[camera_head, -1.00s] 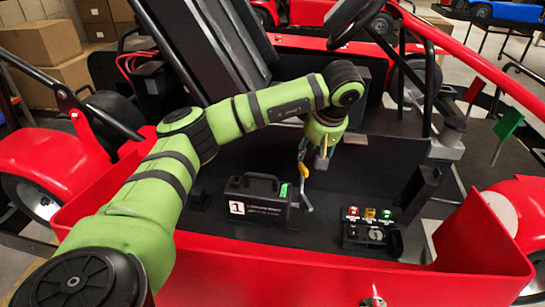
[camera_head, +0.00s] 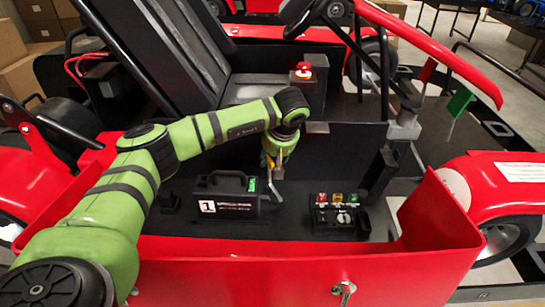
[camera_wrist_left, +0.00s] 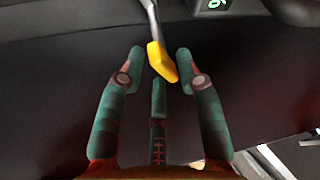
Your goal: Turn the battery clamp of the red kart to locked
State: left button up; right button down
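The battery (camera_head: 228,202) is a black box with a handle, a white "1" label and a green tag, standing on the red kart's floor. The clamp lever (camera_head: 273,188) is grey and rises at the battery's right end, partly hidden by my gripper. In the left wrist view the lever ends in a yellow tip (camera_wrist_left: 161,64). My left gripper (camera_wrist_left: 159,56) is open, with its green fingers on either side of the yellow tip; I see gaps on both sides. In the head view the left gripper (camera_head: 272,166) points down above the battery's right end. My right gripper is not in view.
A switch box (camera_head: 338,222) with red, yellow and green lights stands right of the battery. The red front panel (camera_head: 300,262) of the kart rises nearer me. A red button (camera_head: 303,70) and the steering column (camera_head: 382,80) are behind. Cardboard boxes (camera_head: 25,75) are at far left.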

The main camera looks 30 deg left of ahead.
pick_arm(q)
grip_shut()
jog(key=shift+m, duration=0.3)
jog(key=shift+s+a+m+t+h+b, duration=0.15)
jog(key=shift+m+t+b, duration=0.1)
jog(key=shift+m+b, duration=0.25)
jog(key=shift+s+d+m+t+h+b, duration=0.15)
jog(key=shift+m+t+b, duration=0.15)
jog(key=shift+m, duration=0.4)
jog(key=shift+a+m+t+h+b, duration=0.1)
jog(key=shift+m+t+h+b, duration=0.35)
jog(key=shift+m, duration=0.85)
jog(key=shift+r, duration=0.1)
jog(key=o, duration=0.6)
grip_release()
